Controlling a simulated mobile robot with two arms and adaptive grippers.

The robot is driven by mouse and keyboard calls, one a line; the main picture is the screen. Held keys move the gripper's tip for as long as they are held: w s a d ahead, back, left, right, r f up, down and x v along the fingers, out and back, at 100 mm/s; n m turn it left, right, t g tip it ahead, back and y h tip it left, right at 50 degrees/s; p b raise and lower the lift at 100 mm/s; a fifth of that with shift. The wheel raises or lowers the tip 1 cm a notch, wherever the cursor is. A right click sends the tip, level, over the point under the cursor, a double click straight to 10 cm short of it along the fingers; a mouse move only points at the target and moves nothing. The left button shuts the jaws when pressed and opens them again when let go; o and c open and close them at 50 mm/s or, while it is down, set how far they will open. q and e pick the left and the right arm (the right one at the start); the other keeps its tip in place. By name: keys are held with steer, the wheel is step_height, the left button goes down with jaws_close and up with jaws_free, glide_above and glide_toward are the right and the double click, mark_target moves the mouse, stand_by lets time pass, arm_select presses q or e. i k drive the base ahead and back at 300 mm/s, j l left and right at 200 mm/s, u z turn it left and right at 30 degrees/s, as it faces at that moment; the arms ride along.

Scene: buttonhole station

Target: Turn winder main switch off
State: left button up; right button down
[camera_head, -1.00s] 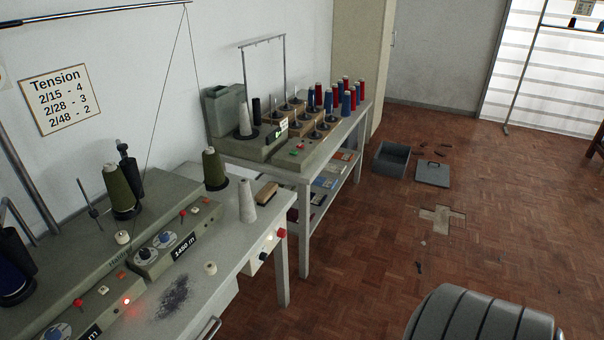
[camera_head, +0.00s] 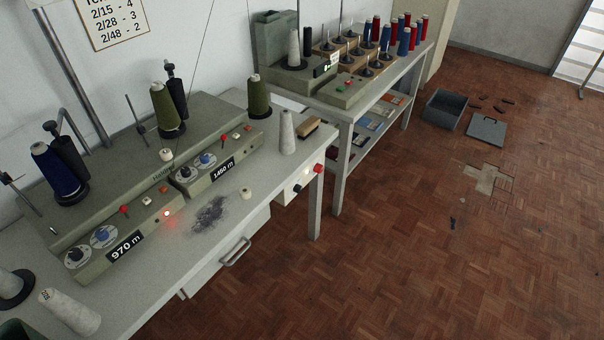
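The winder (camera_head: 120,170) is a long grey-green machine on a pale table along the wall. Its front has two control units, labelled "970 m" (camera_head: 126,244) and "1450 m" (camera_head: 222,171), each with dials and small buttons. A red lamp (camera_head: 167,213) glows on the "970 m" unit. At the right end of the table front is a pale switch panel (camera_head: 305,180) with a black knob (camera_head: 297,188) and a red button (camera_head: 318,169). Which control is the main switch, and its position, I cannot tell. Neither gripper is in view.
Cones of thread and a brush (camera_head: 308,128) stand or lie on the winder table (camera_head: 150,290). A drawer handle (camera_head: 236,251) sticks out in front. A second table (camera_head: 345,112) holds another machine and spools. A grey box (camera_head: 443,110) and lid (camera_head: 486,131) lie on the otherwise mostly open parquet.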

mark_target(318, 168)
steer(key=u, duration=0.45)
steer(key=i+l+u, duration=0.3)
steer(key=l+u, duration=0.3)
steer(key=i+l+u, duration=0.1)
steer(key=l+u, duration=0.2)
steer(key=l, duration=0.25)
steer(key=l+u, duration=0.3)
steer(key=i+l, duration=0.05)
steer(key=l, duration=0.05)
